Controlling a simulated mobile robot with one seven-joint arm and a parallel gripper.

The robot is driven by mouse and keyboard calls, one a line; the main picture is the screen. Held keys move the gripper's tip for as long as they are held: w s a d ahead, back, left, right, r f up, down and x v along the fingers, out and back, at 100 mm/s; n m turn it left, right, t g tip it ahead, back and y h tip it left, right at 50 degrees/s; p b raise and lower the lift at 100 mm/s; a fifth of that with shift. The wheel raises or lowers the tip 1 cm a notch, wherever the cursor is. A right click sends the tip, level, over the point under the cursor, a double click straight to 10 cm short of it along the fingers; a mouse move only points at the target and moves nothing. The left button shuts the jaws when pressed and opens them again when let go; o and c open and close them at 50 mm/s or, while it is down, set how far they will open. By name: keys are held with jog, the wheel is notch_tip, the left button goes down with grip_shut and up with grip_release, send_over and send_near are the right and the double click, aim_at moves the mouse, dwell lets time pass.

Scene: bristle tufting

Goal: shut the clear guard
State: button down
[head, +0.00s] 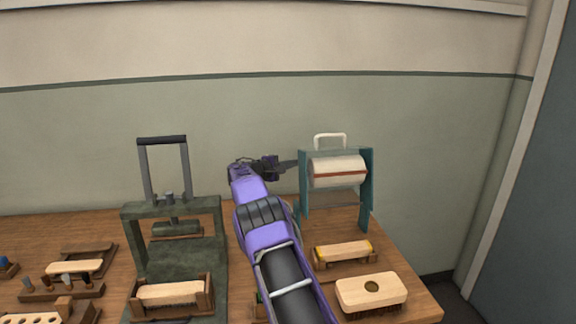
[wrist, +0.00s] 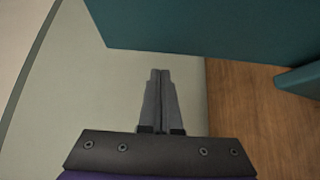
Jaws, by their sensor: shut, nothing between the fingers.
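The teal-framed machine (head: 367,190) stands at the right of the bench and holds a pale roller (head: 338,171) with a red-brown stripe. A white handle (head: 330,136) stands up above its top. The clear guard is hard to make out against the roller and frame, so I cannot tell its exact position. My gripper (head: 292,163) is just left of the frame, near the height of the roller. In the wrist view my gripper (wrist: 160,72) is shut and empty, with a teal panel (wrist: 210,28) of the machine close beyond the fingertips.
A green press (head: 170,240) with a dark-topped handle stands left of my arm. Brush parts and tools fill the bench's left. The wall is close behind.

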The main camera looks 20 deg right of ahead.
jog(key=shift+s+a+r, duration=0.15)
jog(key=shift+s, duration=0.4)
jog(key=shift+s+a+r, duration=0.1)
jog(key=shift+s+r, duration=0.1)
jog(key=shift+s, duration=0.35)
jog(key=shift+s+a+r, duration=0.15)
jog(key=shift+s, duration=0.4)
jog(key=shift+f+b, duration=0.1)
jog(key=shift+b, duration=0.2)
